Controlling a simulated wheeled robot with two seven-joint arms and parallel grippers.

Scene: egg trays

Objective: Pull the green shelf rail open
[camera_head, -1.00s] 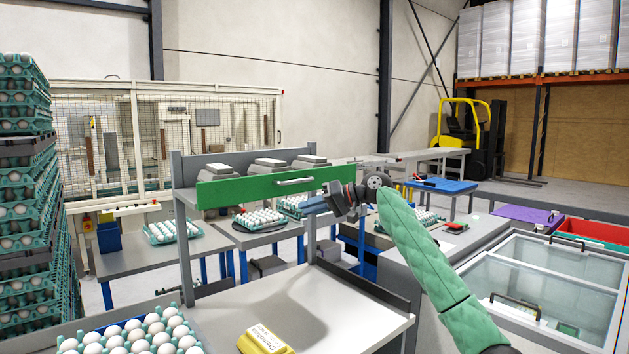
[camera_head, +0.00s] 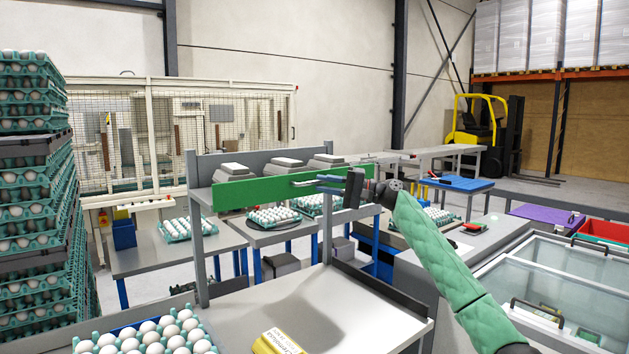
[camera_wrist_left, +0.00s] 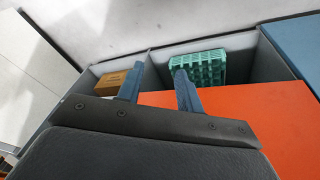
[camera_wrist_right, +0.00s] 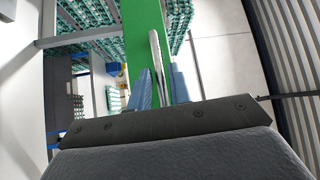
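The green shelf rail (camera_head: 262,190) runs across the front of the grey shelf above the table, with a silver bar handle (camera_head: 305,183) on its face. My right gripper (camera_head: 322,183) is at the right end of this handle, coming in from the right. In the right wrist view the handle (camera_wrist_right: 156,58) lies between the two blue fingers, which stand apart; I cannot tell whether they touch it. The green rail (camera_wrist_right: 142,32) passes just behind. My left gripper (camera_wrist_left: 157,76) shows only in its wrist view, open and empty above an orange surface.
Several boxes (camera_head: 287,163) stand on the shelf behind the rail. A tray of eggs (camera_head: 100,338) and a yellow pack (camera_head: 275,342) are on the near table (camera_head: 330,310). Tall egg-tray stacks (camera_head: 35,180) stand at the left. The air before the rail is free.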

